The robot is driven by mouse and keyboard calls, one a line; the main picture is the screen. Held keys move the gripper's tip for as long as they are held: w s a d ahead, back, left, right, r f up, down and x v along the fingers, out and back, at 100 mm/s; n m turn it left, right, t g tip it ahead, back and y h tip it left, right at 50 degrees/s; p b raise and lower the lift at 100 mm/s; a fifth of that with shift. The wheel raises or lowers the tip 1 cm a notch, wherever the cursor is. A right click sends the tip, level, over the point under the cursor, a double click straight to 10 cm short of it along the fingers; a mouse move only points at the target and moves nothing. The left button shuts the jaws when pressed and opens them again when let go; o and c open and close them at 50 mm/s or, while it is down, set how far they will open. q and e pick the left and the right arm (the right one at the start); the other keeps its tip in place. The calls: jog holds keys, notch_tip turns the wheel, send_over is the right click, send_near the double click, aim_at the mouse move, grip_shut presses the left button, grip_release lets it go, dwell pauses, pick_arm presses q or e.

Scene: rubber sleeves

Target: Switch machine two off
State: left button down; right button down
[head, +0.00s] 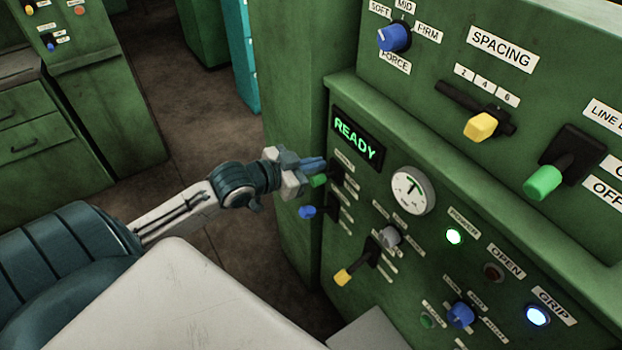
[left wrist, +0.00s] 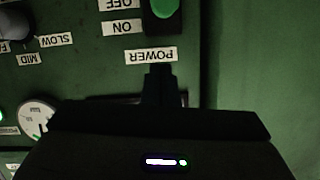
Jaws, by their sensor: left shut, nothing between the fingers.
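A green machine panel (head: 385,300) stands at the right of the head view, with a lit READY display (head: 355,138). No machine number is readable. A green-knobbed power lever (head: 319,181) sits below the display at the panel's left edge. In the left wrist view, upside down, its green knob (left wrist: 163,18) shows beside ON and OFF labels, near a POWER label (left wrist: 150,55); its exact setting cannot be told. My left gripper (head: 314,164) is shut and empty, just above the green knob; contact cannot be told. Its dark fingers (left wrist: 163,85) point at the panel by the POWER label.
A blue knob (head: 307,212) sticks out below the green one. A yellow-tipped lever (head: 343,277), a round gauge (head: 412,190) and lit lamps crowd the panel. An upper panel holds another green lever (head: 543,182) by LINE and OFF labels. Open floor (head: 190,120) lies left.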

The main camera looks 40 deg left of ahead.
aim_at(325, 178)
pick_arm(q)
jog(key=shift+a+f, duration=0.15)
jog(key=shift+f, duration=0.85)
jog(key=shift+a+f, duration=0.15)
jog(key=shift+f, duration=0.85)
